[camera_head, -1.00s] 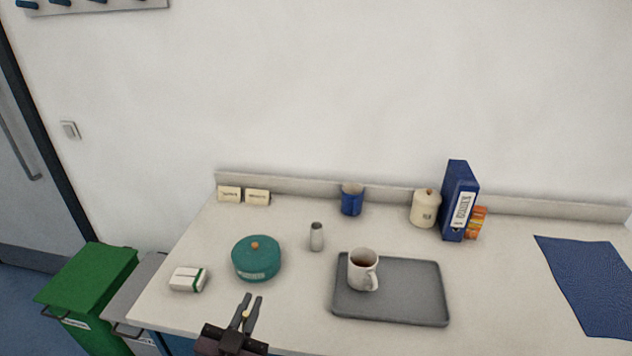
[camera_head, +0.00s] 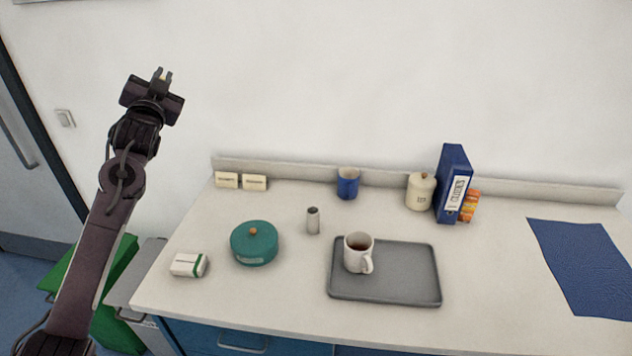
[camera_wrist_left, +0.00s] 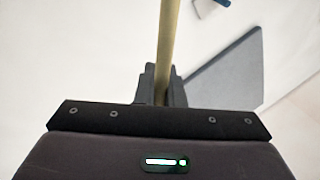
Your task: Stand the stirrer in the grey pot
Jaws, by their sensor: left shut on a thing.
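The grey pot (camera_head: 313,220) is a small, narrow metal cylinder standing upright on the counter, between the teal lidded pot and the tray. My left gripper (camera_head: 162,75) is raised high at the left, in front of the wall and well above and left of the grey pot. It is shut on the stirrer, a thin tan stick (camera_wrist_left: 168,40) that runs up from between the fingers (camera_wrist_left: 160,88) in the left wrist view. In the head view the stirrer barely shows between the fingertips. My right gripper is out of view.
A teal lidded pot (camera_head: 254,244) and a white-green box (camera_head: 188,265) stand left of the grey pot. A grey tray (camera_head: 410,275) with a white mug (camera_head: 359,252) lies to its right. A blue mug (camera_head: 348,184) stands behind. The counter immediately around the grey pot is clear.

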